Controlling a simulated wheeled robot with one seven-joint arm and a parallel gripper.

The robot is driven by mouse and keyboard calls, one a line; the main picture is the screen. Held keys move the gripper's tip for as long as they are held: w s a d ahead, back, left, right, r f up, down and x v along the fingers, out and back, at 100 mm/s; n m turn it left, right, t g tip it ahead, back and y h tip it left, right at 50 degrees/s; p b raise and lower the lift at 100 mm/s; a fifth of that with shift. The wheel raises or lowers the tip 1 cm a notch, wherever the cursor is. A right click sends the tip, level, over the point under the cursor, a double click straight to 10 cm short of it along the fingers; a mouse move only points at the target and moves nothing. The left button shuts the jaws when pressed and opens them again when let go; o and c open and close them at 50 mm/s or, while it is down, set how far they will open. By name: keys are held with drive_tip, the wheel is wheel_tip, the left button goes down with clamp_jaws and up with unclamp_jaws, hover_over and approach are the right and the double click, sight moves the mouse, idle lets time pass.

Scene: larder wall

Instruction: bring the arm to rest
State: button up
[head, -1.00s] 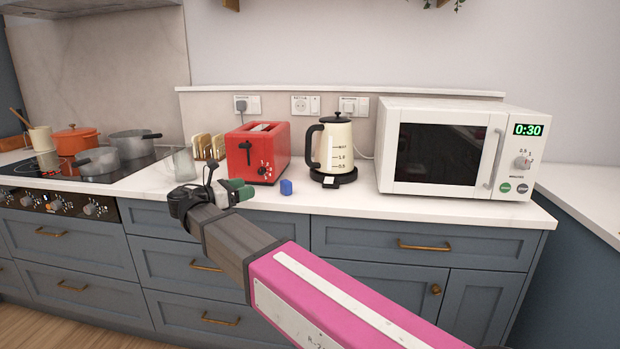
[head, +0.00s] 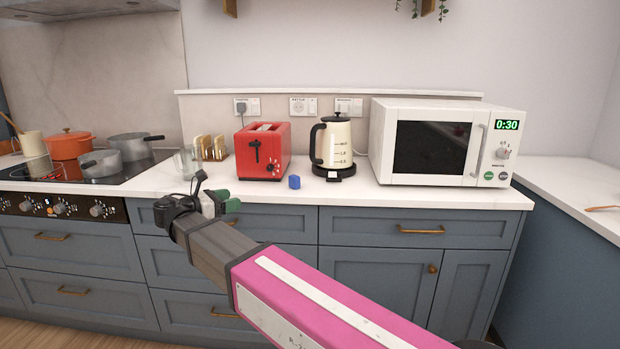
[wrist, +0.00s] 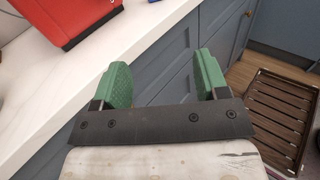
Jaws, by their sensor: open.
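My gripper (head: 222,200) is at the end of my pink and grey arm, just in front of the counter edge in the head view. In the wrist view my gripper (wrist: 162,80) shows two green fingers spread apart with nothing between them. The drawer fronts (wrist: 183,60) and the counter edge lie beyond the fingers. My gripper touches nothing that I can see.
The white counter (head: 330,194) carries a red toaster (head: 262,152), a blue block (head: 294,182), a kettle (head: 333,147), a microwave (head: 435,143), a glass (head: 187,162) and a toast rack (head: 212,148). Pots stand on the hob at left. A slatted wooden crate (wrist: 275,110) is on the floor.

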drive_tip(key=w+d+f+m+g+y, duration=0.2)
drive_tip(key=d+f+m+g, duration=0.25)
drive_tip(key=d+f, duration=0.75)
drive_tip(key=w+d+f+m+g+y, duration=0.25)
drive_tip(key=d+f+m, duration=0.25)
drive_tip(key=d+f, duration=0.7)
drive_tip(key=s+d+f+m+g+y, duration=0.2)
drive_tip(key=s+d+f+m+y, duration=0.2)
drive_tip(key=d+m, duration=0.4)
drive_tip(key=s+d+f+m+g+y, duration=0.2)
drive_tip(key=s+d+f+m+y, duration=0.2)
drive_tip(key=d+f+m, duration=0.4)
drive_tip(key=s+d, duration=0.1)
drive_tip(key=d, duration=0.2)
drive_tip(key=shift+s+d+y, duration=0.3)
drive_tip(key=shift+s+y, duration=0.05)
